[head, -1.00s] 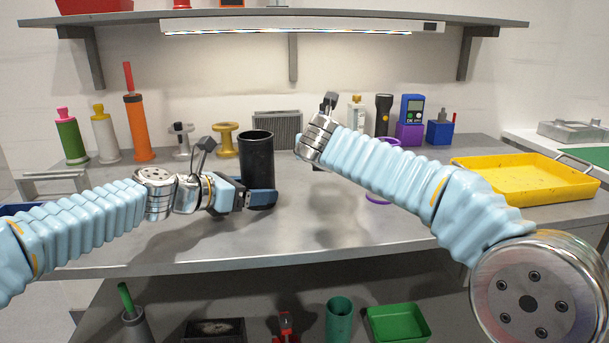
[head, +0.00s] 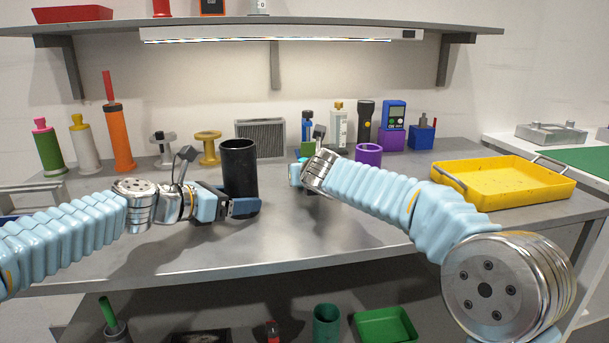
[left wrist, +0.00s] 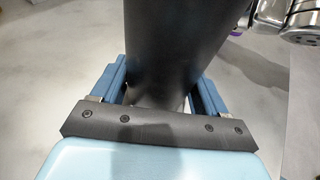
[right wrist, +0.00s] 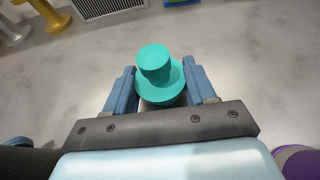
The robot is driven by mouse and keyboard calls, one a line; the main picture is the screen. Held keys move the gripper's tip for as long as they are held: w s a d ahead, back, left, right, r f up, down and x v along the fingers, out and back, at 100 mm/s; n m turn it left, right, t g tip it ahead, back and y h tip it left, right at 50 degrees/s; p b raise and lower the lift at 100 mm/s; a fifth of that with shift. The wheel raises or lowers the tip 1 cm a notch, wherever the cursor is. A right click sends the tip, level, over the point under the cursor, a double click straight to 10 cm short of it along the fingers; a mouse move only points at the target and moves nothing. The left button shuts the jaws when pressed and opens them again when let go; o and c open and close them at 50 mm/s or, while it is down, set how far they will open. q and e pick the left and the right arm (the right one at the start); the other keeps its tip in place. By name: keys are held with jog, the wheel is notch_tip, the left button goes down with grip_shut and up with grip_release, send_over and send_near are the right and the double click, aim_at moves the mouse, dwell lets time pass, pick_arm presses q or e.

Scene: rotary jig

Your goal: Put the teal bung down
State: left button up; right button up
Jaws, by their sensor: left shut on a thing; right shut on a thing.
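The teal bung (right wrist: 155,65) is in my right gripper (right wrist: 158,88), with its knob and wide flange showing above the fingers in the right wrist view. Its lower part is mostly hidden between the fingers. In the head view my right gripper (head: 298,174) is low over the middle of the bench, largely hidden by its own wrist. I cannot tell whether the bung touches the bench. My left gripper (head: 240,208) is shut around the lower part of an upright black tube (head: 239,170), which also fills the middle of the left wrist view (left wrist: 170,45).
A purple ring (head: 368,154) stands right of my right gripper. A yellow tray (head: 505,185) is at the right. Bottles, a torch (head: 365,122) and a meter (head: 394,115) line the back. Spools (head: 208,147) stand left of the tube. The bench front is clear.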

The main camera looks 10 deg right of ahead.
jog(key=shift+f, duration=0.15)
jog(key=o, duration=1.1)
jog(key=shift+o, duration=0.2)
